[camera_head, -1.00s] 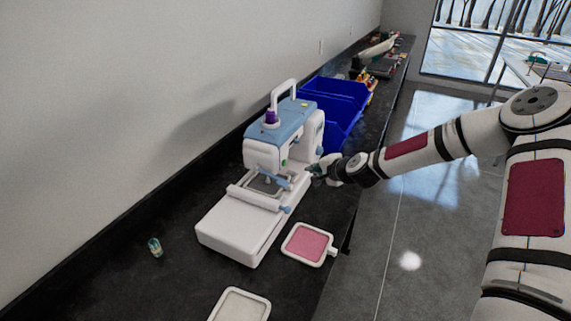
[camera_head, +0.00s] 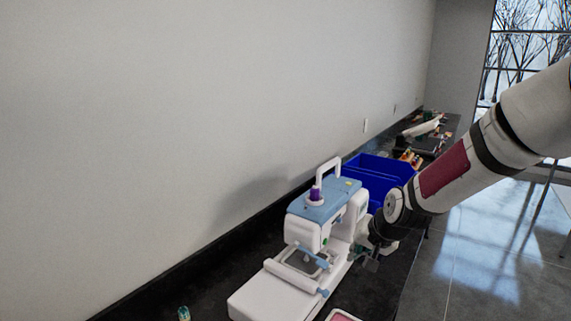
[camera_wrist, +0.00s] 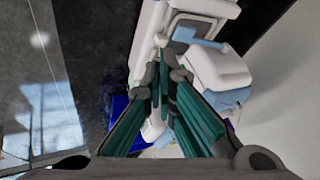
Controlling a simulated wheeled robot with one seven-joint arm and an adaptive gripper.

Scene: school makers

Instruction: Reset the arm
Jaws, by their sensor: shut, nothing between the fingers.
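My gripper (camera_head: 372,258) is at the right side of the white and blue embroidery machine (camera_head: 318,212), over the edge of the black counter. In the wrist view my gripper (camera_wrist: 163,70) has its fingertips close together with nothing held. From the head view I cannot tell whether the fingers touch the machine. My arm reaches in from the upper right.
A blue bin (camera_head: 378,172) stands behind the machine. A pink-filled frame (camera_head: 342,316) shows at the bottom edge. A small bottle or spool (camera_head: 184,313) lies on the counter at left. Further items line the far counter. Floor (camera_head: 470,260) is open at right.

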